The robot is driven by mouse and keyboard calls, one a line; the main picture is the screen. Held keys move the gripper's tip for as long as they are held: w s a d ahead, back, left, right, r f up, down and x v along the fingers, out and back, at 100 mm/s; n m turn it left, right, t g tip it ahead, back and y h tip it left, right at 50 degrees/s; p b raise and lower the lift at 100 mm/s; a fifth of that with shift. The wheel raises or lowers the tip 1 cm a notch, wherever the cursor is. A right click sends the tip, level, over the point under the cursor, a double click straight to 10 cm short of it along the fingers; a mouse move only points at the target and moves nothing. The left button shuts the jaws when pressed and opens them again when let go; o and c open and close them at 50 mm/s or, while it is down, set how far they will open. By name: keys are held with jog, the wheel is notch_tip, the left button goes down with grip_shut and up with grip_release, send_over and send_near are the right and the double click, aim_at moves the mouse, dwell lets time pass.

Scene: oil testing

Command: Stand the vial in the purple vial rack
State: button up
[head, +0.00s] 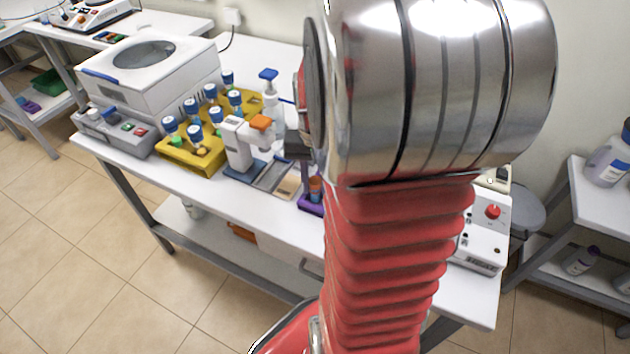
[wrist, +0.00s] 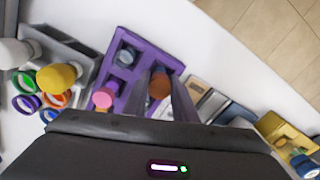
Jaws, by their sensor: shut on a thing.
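The purple vial rack (wrist: 152,40) stands on the white bench and is seen from above in the wrist view. In the head view only part of the rack (head: 309,208) shows beside my red arm. My gripper (wrist: 162,92) is shut on a vial with a brown-orange cap (wrist: 159,84), over the right side of the rack. Its lower body is hidden, so I cannot tell how deep it sits. In the head view a brown-orange vial (head: 316,187) shows at the rack, below my gripper (head: 304,165).
A grey holder (wrist: 70,45) and coloured rings are at left. A yellow rack (head: 205,158) of blue-capped vials and a white instrument (head: 238,145) stand left of the purple rack.

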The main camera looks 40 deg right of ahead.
jog(key=shift+f, duration=0.25)
dwell(0.8)
jog(key=o, duration=1.1)
notch_tip(320, 180, up, 14)
jog(key=shift+f, duration=0.15)
dwell(0.5)
